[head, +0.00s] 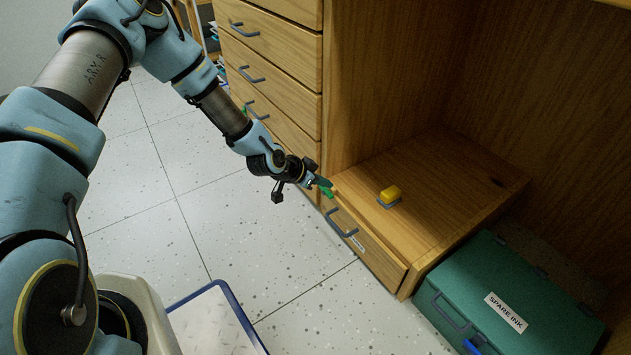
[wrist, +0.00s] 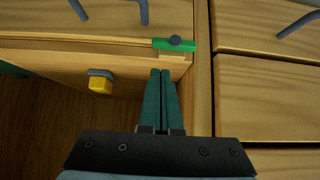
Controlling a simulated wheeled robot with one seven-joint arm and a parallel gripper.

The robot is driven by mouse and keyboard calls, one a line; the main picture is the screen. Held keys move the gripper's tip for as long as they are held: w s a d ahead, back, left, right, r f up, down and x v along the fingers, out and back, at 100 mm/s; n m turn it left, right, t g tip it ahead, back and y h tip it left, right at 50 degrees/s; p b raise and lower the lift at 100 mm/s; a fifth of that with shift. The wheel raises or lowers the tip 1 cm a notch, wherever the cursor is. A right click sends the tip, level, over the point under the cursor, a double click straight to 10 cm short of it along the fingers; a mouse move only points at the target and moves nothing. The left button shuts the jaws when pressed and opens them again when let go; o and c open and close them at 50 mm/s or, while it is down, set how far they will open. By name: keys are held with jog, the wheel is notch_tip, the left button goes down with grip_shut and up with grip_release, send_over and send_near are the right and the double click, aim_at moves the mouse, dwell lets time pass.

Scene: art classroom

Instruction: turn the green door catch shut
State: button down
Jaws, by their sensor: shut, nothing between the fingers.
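The green door catch (wrist: 175,44) is a short bar with a dark round pivot. In the wrist view it lies sideways along the wooden edge near the corner post. In the head view the green catch (head: 327,192) shows beside my fingertips, at the top corner of the low wooden front with a grey handle (head: 341,223). My gripper (wrist: 161,72) has its two dark green fingers together, with nothing held. Its tips point at the catch and appear just short of it; I cannot tell whether they touch. In the head view my gripper (head: 319,182) partly hides that corner.
A stack of drawers (head: 270,62) stands behind my gripper. A green SPARE INK box (head: 490,320) is at right.

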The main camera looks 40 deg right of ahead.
aim_at(326, 191)
jog(key=shift+f+b, duration=0.4)
jog(key=shift+f, duration=1.05)
